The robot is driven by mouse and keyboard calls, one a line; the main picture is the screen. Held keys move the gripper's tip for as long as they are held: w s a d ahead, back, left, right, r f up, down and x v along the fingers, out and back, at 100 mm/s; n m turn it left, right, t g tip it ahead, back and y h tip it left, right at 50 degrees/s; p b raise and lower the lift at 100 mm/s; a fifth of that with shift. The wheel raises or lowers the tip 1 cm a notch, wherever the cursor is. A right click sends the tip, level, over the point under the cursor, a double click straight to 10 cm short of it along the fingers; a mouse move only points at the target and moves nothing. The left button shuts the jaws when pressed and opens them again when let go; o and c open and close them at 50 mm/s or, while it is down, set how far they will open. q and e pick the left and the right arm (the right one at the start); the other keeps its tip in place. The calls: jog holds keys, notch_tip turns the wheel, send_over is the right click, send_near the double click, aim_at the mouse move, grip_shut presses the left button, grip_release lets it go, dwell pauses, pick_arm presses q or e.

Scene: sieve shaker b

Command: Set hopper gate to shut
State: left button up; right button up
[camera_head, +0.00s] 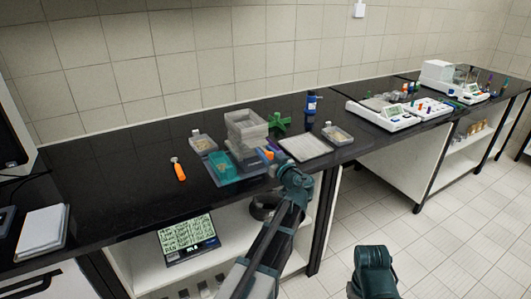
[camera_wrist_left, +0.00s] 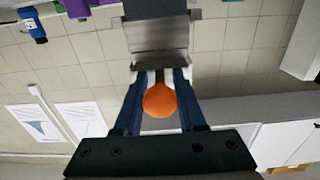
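The hopper looks like the grey, clear-walled stacked box (camera_head: 246,128) on the black bench in the head view. An orange round knob (camera_wrist_left: 160,101) shows in the left wrist view, below a grey metal plate (camera_wrist_left: 157,38). It looks like the gate's handle. My left gripper (camera_head: 273,156) is at the hopper's right side. In the wrist view its two dark blue fingers lie one on each side of the knob and appear closed against it. The gate's exact position is hidden in the head view. Part of my right arm (camera_head: 372,270) shows at the bottom; its gripper is out of view.
The bench's left part is mostly clear.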

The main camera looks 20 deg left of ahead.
pick_arm(q)
grip_shut()
dwell(1.0)
